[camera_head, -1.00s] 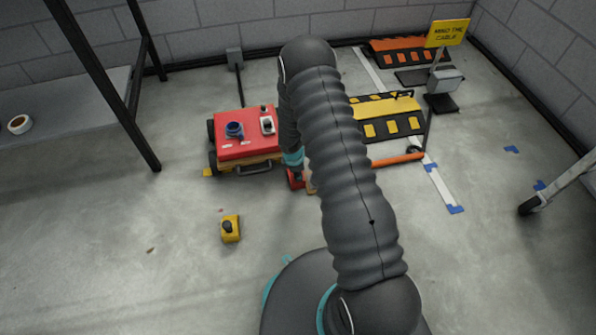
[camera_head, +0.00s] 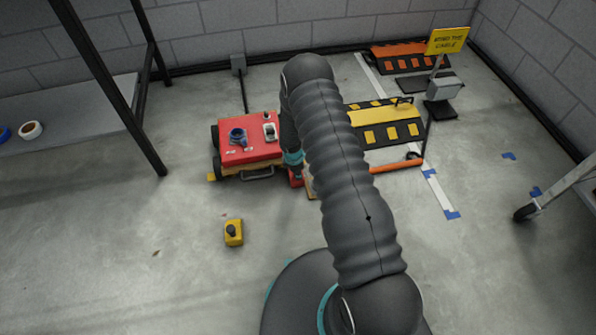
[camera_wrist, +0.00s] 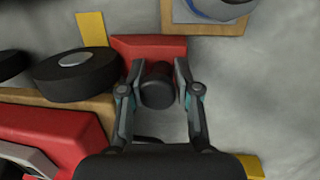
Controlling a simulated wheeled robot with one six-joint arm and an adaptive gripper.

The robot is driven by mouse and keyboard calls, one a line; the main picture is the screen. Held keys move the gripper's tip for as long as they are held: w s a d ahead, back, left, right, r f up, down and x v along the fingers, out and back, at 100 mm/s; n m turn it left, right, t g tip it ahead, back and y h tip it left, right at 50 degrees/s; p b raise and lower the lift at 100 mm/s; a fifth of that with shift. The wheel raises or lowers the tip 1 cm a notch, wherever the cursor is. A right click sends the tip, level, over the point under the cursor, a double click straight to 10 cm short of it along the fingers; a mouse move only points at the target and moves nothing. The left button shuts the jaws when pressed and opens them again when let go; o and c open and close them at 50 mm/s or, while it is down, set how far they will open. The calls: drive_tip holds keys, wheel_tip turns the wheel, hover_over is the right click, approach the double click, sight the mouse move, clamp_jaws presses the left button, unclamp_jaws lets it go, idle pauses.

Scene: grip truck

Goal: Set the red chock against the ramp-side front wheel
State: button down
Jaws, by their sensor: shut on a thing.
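My gripper (camera_wrist: 157,88) is shut on the dark round knob (camera_wrist: 157,92) of the red chock (camera_wrist: 150,46). The chock also shows in the head view (camera_head: 296,179), low beside the truck's right end and partly hidden by my arm. In the wrist view the chock lies beside a black truck wheel (camera_wrist: 75,73), very close to its right edge; I cannot tell if they touch. The red-topped truck (camera_head: 238,155) stands left of my arm. My arm hides its right end in the head view.
A yellow block with a dark knob (camera_head: 233,236) stands on open floor in front of the truck. The black and yellow ramp (camera_head: 385,115) and an orange bar (camera_head: 397,166) lie to the right. In the wrist view, a wooden board (camera_wrist: 240,25) lies beyond the chock.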

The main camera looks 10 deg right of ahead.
drive_tip(key=shift+a+f, duration=0.1)
drive_tip(key=shift+f, duration=0.35)
drive_tip(key=c, duration=0.7)
unclamp_jaws()
drive_tip(key=shift+s+f, duration=0.1)
drive_tip(key=shift+f, duration=0.05)
drive_tip(key=shift+c, duration=0.2)
drive_tip(key=shift+r, duration=0.25)
wheel_tip(320, 180, up, 12)
drive_tip(key=s+a, duration=0.1)
drive_tip(key=shift+s+a+f, duration=0.15)
drive_tip(key=shift+s+a, duration=0.05)
drive_tip(key=shift+s, duration=0.05)
